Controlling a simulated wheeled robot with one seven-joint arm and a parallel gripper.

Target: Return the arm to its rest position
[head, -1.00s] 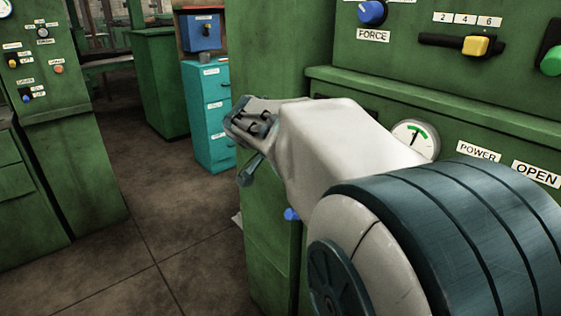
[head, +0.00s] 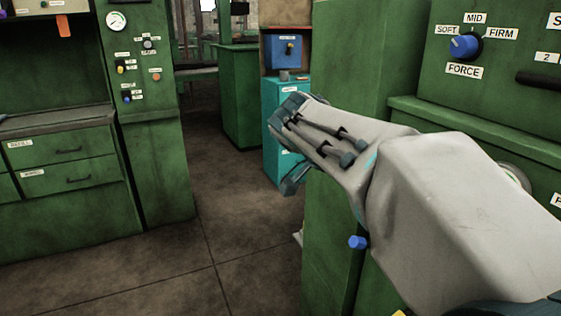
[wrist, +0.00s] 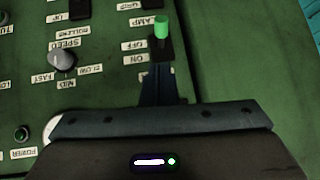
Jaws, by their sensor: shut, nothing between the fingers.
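My arm reaches in from the lower right of the head view. Its pale wrist housing (head: 330,145) lies in front of the green cabinet's edge. My gripper (head: 292,180) hangs beyond the wrist, mostly hidden by it, with only a small dark part showing. In the wrist view my gripper (wrist: 162,72) has its dark fingers together with nothing between them. They point towards a green-tipped lamp switch (wrist: 161,27) on a labelled green panel. I cannot tell the gap between fingertips and panel.
A green cabinet with a blue force knob (head: 464,46) stands close on the right. A turquoise drawer cabinet (head: 272,120) stands behind my wrist. A green workbench with drawers (head: 65,165) is at the left. Open brown floor (head: 235,225) lies between.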

